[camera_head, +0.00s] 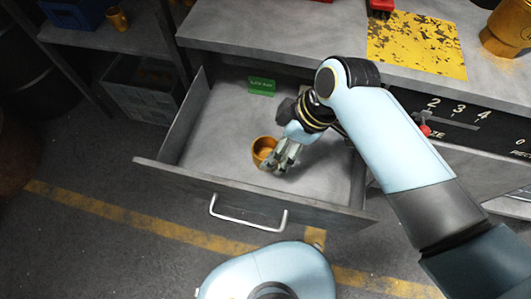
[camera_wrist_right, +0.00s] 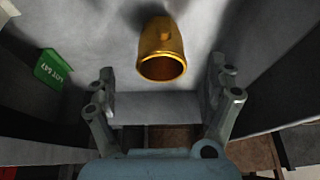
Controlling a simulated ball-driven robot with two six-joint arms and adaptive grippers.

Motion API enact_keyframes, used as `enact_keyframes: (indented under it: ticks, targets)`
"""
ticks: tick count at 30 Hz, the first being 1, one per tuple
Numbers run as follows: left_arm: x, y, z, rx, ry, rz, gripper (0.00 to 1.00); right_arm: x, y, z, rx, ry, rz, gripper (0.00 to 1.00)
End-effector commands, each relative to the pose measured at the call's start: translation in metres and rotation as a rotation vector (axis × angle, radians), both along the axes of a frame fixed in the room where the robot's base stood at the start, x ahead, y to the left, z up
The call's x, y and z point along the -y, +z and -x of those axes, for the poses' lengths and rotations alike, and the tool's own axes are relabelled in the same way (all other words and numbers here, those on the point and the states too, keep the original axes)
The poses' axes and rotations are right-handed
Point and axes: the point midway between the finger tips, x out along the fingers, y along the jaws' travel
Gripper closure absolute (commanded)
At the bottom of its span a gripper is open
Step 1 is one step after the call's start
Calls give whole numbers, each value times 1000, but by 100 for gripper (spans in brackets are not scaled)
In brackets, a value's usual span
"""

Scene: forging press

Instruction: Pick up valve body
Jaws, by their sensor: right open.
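The valve body looks like a small golden brass cup-shaped part (camera_head: 263,148), lying in the open drawer (camera_head: 210,130) in the head view. In the right wrist view the valve body (camera_wrist_right: 162,52) shows its round open end towards me, ahead of the gap between the fingers. My right gripper (camera_head: 280,160) reaches into the drawer, close beside the valve body, and partly covers it in the head view. In the right wrist view the right gripper (camera_wrist_right: 163,95) is open, with nothing between its fingers. My left gripper is in neither view.
A green label card (camera_head: 261,87) lies at the back of the drawer. The drawer walls and front with its handle (camera_head: 247,218) surround the space. The grey bench top (camera_head: 280,30) overhangs behind, with a yellow worn plate (camera_head: 415,42) and a brass part (camera_head: 508,28) on it.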

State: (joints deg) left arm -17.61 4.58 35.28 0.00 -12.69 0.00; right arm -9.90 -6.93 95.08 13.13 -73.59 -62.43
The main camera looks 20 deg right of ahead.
Motion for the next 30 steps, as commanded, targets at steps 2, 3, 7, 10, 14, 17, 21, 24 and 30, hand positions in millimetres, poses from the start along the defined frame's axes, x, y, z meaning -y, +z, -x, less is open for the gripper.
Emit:
enact_keyframes:
  ticks: [2, 3, 7, 10, 14, 17, 21, 24, 30]
  targets:
    - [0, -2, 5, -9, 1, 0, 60, -2, -6, -1, 1, 0, 0, 13]
    - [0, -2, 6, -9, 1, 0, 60, -3, -8, -2, -1, 0, 1, 13]
    - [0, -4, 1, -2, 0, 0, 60, -11, -24, -4, -1, -1, -1, 13]
    - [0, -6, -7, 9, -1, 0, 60, -17, -39, -7, 0, 0, 0, 13]
    - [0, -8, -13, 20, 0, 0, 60, -21, -51, -10, 1, -2, 1, 13]
    - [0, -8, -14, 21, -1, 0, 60, -22, -54, -10, 1, -2, 2, 13]
    - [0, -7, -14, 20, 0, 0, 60, -22, -53, -10, 1, -2, 2, 13]
    - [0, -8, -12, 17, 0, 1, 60, -22, -53, -10, 1, -2, 2, 25]
    - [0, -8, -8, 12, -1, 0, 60, -22, -53, -10, 1, -2, 2, 51]
